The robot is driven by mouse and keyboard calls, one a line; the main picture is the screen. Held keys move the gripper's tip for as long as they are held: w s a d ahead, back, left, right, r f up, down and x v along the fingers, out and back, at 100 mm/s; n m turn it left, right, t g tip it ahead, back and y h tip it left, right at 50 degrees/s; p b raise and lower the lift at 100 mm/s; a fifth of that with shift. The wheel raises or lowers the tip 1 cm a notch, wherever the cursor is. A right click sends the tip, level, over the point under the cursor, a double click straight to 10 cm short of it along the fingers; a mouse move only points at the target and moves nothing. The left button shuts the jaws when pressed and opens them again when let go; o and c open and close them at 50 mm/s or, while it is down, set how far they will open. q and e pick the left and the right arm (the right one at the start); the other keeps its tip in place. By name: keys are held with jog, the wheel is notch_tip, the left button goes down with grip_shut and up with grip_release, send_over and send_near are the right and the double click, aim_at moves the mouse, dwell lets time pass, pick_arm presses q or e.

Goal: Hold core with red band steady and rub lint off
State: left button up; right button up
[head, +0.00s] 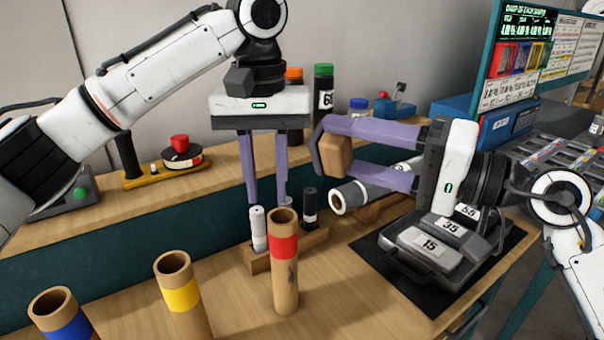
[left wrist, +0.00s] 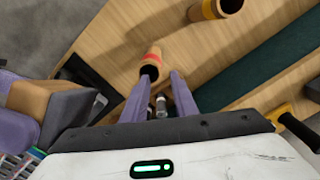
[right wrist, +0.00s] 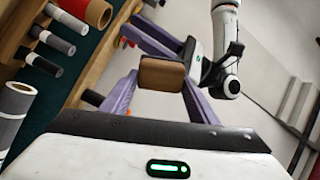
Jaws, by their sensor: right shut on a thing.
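My right gripper (head: 352,158) is shut on a brown block (head: 336,155), held above the bench, right of the left fingers. The block also shows in the right wrist view (right wrist: 161,74).
Cores with yellow (head: 182,294) and blue (head: 66,322) bands stand at left. A wooden rack (head: 256,262) with small white and black rolls stands behind the red-banded core. A grey roll (head: 352,196) lies behind, and labelled weights (head: 430,244) sit on a black mat at right.

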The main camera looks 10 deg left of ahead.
aim_at(270, 236)
pick_arm(q)
notch_tip(270, 236, down, 11)
jog(key=shift+r, duration=0.2)
dwell(0.3)
grip_shut()
